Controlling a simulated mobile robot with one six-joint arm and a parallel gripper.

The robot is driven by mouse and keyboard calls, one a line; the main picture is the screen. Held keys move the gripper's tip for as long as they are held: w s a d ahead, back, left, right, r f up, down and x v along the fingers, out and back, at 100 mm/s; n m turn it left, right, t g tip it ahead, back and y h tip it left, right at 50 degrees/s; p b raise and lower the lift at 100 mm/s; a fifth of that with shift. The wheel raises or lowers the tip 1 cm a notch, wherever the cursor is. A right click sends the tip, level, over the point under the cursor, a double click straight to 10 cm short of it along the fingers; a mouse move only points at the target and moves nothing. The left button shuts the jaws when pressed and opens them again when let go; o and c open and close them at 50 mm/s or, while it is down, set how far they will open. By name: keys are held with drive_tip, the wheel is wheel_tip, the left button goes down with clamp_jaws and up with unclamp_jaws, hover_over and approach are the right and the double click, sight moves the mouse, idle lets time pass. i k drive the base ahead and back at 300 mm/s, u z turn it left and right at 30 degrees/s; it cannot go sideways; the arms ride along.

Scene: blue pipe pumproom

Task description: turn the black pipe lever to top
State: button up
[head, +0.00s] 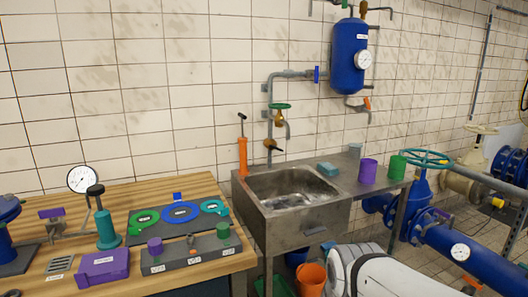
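A small valve with a black lever (277,149) sits on the grey pipe on the tiled wall, just above the back left of the sink. The lever seems to point right and slightly down; it is small in the picture. Above it on the same pipe are a brass tap with a green handwheel (280,106) and a blue lever (316,74). My gripper is not in view. Only a white part of my arm shows at the bottom, right of centre, well below and right of the black lever.
The metal sink (285,212) stands below the lever. An orange hand pump (242,155) stands close on the lever's left. A purple cup (368,170) and green cup (396,167) stand on the sink's right side. A wooden workbench (120,203) with several tools is on the left.

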sight(275, 147)
drive_tip(key=z, duration=0.1)
drive_tip(key=i, duration=1.15)
drive_tip(key=u, duration=0.1)
